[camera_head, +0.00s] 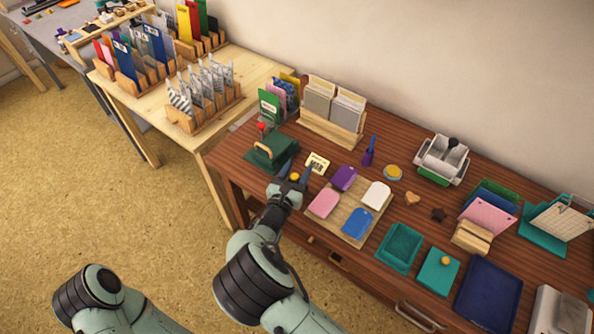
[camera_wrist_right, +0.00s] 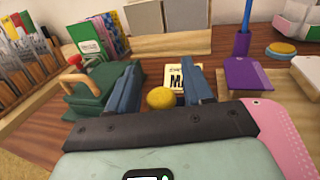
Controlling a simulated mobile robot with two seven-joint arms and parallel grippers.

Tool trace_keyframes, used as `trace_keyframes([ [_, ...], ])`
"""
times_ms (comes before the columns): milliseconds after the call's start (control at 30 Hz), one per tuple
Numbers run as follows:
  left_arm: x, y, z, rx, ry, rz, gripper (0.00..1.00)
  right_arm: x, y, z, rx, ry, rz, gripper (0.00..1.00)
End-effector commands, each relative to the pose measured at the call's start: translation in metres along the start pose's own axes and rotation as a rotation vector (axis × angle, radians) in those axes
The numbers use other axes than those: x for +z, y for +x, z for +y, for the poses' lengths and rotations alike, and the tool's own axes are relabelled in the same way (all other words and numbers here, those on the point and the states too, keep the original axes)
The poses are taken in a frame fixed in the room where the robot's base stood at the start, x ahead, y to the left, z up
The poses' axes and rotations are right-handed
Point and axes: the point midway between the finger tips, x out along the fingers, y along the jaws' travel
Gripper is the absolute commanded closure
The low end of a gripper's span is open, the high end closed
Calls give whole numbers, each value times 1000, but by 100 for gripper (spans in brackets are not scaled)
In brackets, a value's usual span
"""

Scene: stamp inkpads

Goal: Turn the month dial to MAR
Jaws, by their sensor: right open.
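A small cream card with dark lettering (camera_head: 317,163) lies on the brown table; it also shows in the right wrist view (camera_wrist_right: 182,74). Its large letters begin with M in the wrist view, but my right finger hides the rest. A round yellow knob (camera_wrist_right: 160,98) is in front of the card; it also shows in the head view (camera_head: 295,177). My right gripper (camera_head: 293,176) is open, with its blue fingers (camera_wrist_right: 162,92) on either side of the knob. I cannot tell whether they touch it. My left gripper is out of view.
A green device with a wooden handle (camera_head: 264,151) stands left of my right gripper. A wooden board (camera_head: 367,232) with coloured tags is close on the right. A card rack (camera_head: 325,128) stands behind. Several teal and blue trays fill the right side.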

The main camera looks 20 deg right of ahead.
Motion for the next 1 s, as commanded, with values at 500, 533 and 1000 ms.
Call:
trace_keyframes([
  [500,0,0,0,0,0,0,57,0,0,0,5,0,0,100],
  [533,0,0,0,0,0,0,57,0,0,0,8,0,0,100],
  [1000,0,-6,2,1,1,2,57,0,0,2,256,-1,4,100],
])
